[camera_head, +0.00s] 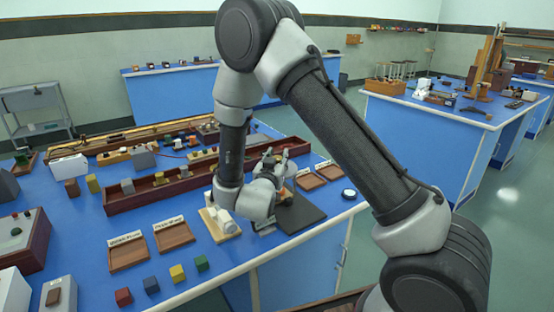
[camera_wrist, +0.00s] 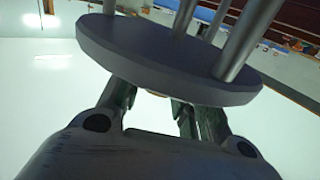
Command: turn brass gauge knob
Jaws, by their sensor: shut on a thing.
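My gripper (camera_head: 275,158) is over the near blue bench, in front of the long wooden tray. In the wrist view, the two fingers of my gripper (camera_wrist: 152,97) reach up under a round grey plate (camera_wrist: 160,58) with several metal rods on it. The plate hides the rest of the knob. In the head view my wrist and fingers cover the knob, and its turn angle cannot be read.
The long wooden tray (camera_head: 122,203) holds several blocks. Two labelled wooden trays (camera_head: 128,254) and several coloured cubes (camera_head: 177,273) lie at the bench front. A dark mat (camera_head: 305,218) lies right of my wrist. Another blue bench (camera_head: 440,108) stands at right.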

